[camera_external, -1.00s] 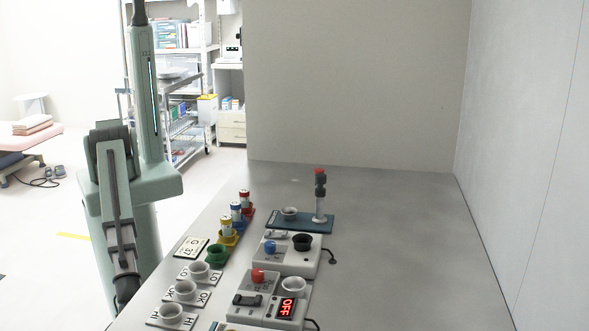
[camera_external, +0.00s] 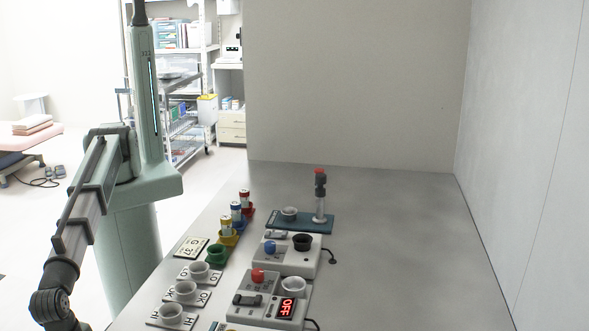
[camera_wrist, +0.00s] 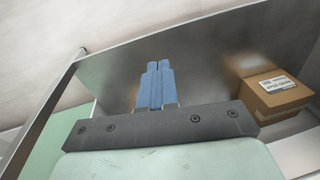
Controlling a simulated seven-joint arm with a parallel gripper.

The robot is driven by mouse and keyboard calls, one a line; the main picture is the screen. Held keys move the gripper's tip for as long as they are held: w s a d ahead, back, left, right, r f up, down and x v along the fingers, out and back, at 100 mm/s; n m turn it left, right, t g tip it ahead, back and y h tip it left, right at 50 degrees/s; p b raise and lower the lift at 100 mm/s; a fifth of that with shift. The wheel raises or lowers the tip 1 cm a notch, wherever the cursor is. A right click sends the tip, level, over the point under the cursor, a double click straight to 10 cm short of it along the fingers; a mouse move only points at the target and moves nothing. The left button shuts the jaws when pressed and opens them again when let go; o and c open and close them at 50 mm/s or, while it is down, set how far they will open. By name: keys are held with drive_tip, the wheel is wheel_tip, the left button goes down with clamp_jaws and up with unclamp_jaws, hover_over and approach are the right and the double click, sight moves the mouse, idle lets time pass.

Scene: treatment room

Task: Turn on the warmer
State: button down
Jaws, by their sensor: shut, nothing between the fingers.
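A white device (camera_external: 264,287) at the near end of the table has a red knob, a dark rocker switch (camera_external: 249,300), a white cup and a red display (camera_external: 286,308) reading OFF. A similar white device (camera_external: 284,262) behind it has a blue knob and a black cup. I cannot tell for sure which one is the warmer. My gripper (camera_wrist: 155,68) shows in the wrist view with its blue fingers together and empty. Neither device shows there. In the external view my arm runs out at the bottom left, so my gripper is out of that frame.
Round holders on labelled plates (camera_external: 170,314) stand in a row left of the devices, with coloured battery-like cylinders (camera_external: 226,225) beyond. A teal stand (camera_external: 312,223) is farther back. The table's right side (camera_external: 420,260) is clear. A cardboard box (camera_wrist: 272,92) shows in the wrist view.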

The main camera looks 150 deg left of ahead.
drive_tip(key=w+d+r+n+t, duration=0.1)
drive_tip(key=w+d+r, duration=0.15)
drive_tip(key=r, duration=0.25)
drive_tip(key=w+d+r+n, duration=0.1)
drive_tip(key=w+d+r, duration=0.1)
drive_tip(key=d+r, duration=0.2)
wheel_tip(320, 180, up, 26)
drive_tip(key=r+n, duration=0.1)
drive_tip(key=n, duration=1.6)
hover_over(258, 298)
drive_tip(key=s+d, duration=0.2)
drive_tip(key=shift+w+a+f+t+h, duration=0.15)
drive_tip(key=shift+f+t+h, duration=0.1)
drive_tip(key=shift+t+h, duration=0.05)
drive_tip(key=f, duration=0.8)
drive_tip(key=w+a+f, duration=0.1)
drive_tip(key=f, duration=0.3)
drive_tip(key=shift+w+a+f, duration=0.1)
drive_tip(key=shift+f, duration=0.2)
drive_tip(key=shift+w+f, duration=0.1)
drive_tip(key=shift+f, duration=0.5)
